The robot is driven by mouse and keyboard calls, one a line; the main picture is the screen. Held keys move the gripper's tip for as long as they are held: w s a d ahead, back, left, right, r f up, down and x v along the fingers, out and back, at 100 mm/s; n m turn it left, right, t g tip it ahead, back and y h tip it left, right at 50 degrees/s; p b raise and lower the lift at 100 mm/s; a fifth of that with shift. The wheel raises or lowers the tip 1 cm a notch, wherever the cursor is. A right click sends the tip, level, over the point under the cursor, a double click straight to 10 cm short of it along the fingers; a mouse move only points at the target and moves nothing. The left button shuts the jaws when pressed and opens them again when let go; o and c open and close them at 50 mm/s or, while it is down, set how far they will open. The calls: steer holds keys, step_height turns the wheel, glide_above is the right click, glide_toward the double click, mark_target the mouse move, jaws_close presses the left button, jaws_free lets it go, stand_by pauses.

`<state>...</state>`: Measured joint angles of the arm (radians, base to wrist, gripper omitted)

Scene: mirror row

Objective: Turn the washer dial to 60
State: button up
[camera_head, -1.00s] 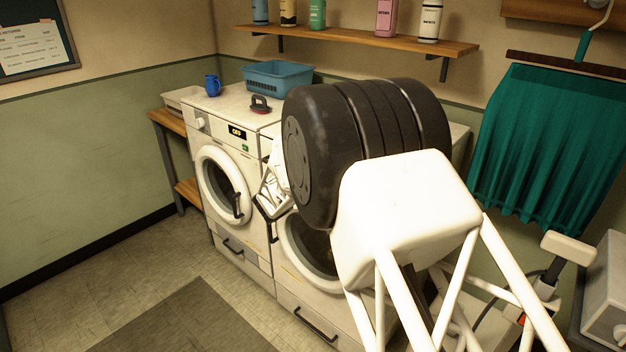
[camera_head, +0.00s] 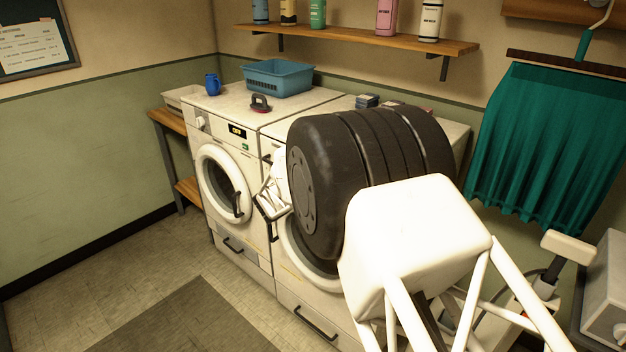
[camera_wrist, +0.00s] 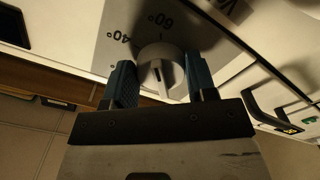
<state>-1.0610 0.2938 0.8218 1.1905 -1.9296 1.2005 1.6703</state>
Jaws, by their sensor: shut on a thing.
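The washer dial (camera_wrist: 172,60) is a round pale knob with a raised bar and a dark mark, on a grey panel printed 60° and 40°, in the wrist view. Its bar points up and slightly left, seemingly between the two numbers; the exact setting is hard to tell. My gripper (camera_wrist: 161,80) has its two blue-grey fingertips on either side of the knob, shut on it. In the head view my large dark arm joint covers much of the right washer (camera_head: 300,290), and the dial and fingertips are hidden there.
The left washer (camera_head: 222,149) has a round door and a lit display. A blue basket (camera_head: 277,79), a blue mug (camera_head: 212,85) and a dark red-based object (camera_head: 260,103) stand on top. A bottle shelf (camera_head: 355,37) hangs above. The floor at left is clear.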

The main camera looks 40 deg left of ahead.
steer(key=shift+m, duration=1)
steer(key=o, duration=0.9)
steer(key=shift+s, duration=3.9)
